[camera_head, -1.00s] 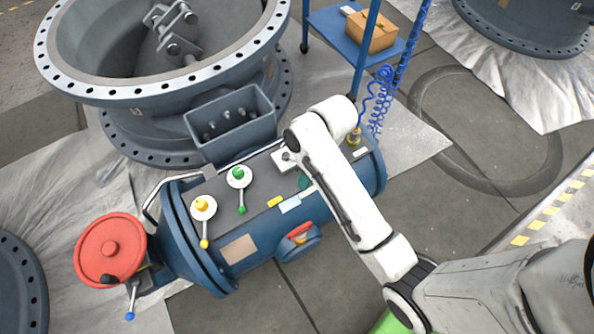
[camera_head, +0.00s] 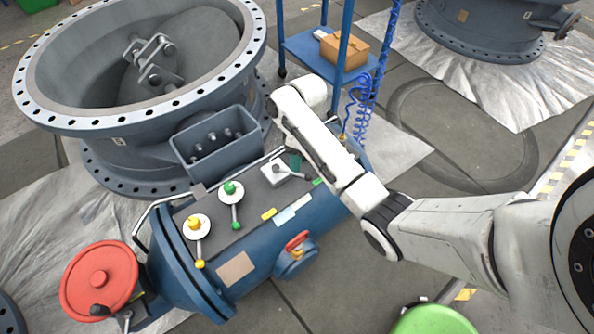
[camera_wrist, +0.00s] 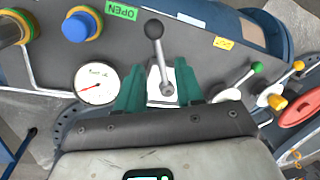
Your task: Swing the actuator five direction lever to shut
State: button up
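The direction lever is a grey metal arm with a dark grey ball knob on a white square plate (camera_head: 272,172), on top of the blue actuator cylinder (camera_head: 318,213). In the wrist view the lever (camera_wrist: 160,60) points up, its knob a little right of a green OPEN label (camera_wrist: 122,11). My gripper (camera_wrist: 160,88) has its teal fingers apart, one on each side of the plate and lever pivot. The knob lies beyond the fingertips. I cannot tell whether a finger touches the lever. In the head view my arm hides most of my gripper; one teal finger shows beside the plate.
Green (camera_head: 231,190) and yellow (camera_head: 196,228) levers stand left of the plate. A red handwheel (camera_head: 99,280) is at the cylinder's left end. A gauge (camera_wrist: 96,82) and blue knob (camera_wrist: 82,25) are left in the wrist view. A blue cart (camera_head: 310,45) stands behind.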

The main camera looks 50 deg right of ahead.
jog(key=shift+s+a+f, duration=0.1)
jog(key=shift+a+f, duration=0.1)
jog(key=shift+f, duration=0.9)
jog(key=shift+a+f, duration=0.2)
jog(key=shift+f, duration=0.85)
grip_shut()
